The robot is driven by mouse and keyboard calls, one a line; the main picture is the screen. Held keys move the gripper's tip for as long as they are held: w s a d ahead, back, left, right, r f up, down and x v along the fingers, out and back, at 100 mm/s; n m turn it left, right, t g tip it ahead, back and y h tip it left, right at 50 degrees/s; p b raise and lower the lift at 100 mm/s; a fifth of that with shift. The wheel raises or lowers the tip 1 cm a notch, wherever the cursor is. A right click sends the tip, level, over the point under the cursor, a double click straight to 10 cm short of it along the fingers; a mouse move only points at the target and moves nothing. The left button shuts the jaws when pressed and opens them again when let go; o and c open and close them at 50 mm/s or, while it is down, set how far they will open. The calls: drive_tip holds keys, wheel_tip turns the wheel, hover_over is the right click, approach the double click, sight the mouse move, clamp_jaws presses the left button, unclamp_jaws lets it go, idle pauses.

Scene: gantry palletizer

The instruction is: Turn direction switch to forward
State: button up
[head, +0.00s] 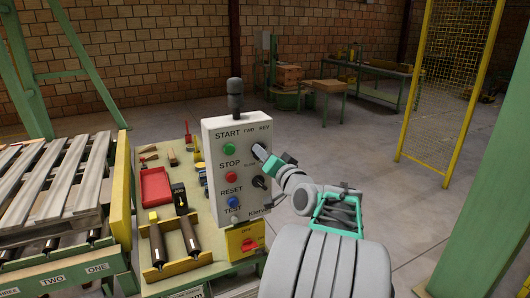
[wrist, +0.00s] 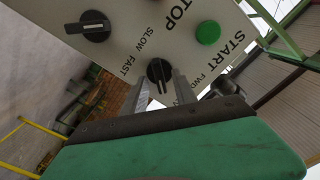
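The direction switch (wrist: 159,71) is a black rotary knob on the light control panel (wrist: 130,45), near the FWD label in the wrist view. In the head view it sits under the FWD and REV labels (head: 257,131) and is mostly hidden by my gripper (head: 264,154). My gripper (wrist: 161,86) faces the panel with its two grey fingers apart, one on each side of the knob's handle. A gap shows beside the handle. I cannot tell how far the fingertips reach past it.
The slow/fast knob (wrist: 95,26) and the green START button (wrist: 208,32) are close by. The panel (head: 217,160) also has STOP, RESET and TEST buttons. Below is a yellow box with a red switch (head: 249,244). A red tray (head: 156,186) lies on the bench at left.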

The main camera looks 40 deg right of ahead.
drive_tip(key=shift+c, duration=0.2)
clamp_jaws()
idle(0.4)
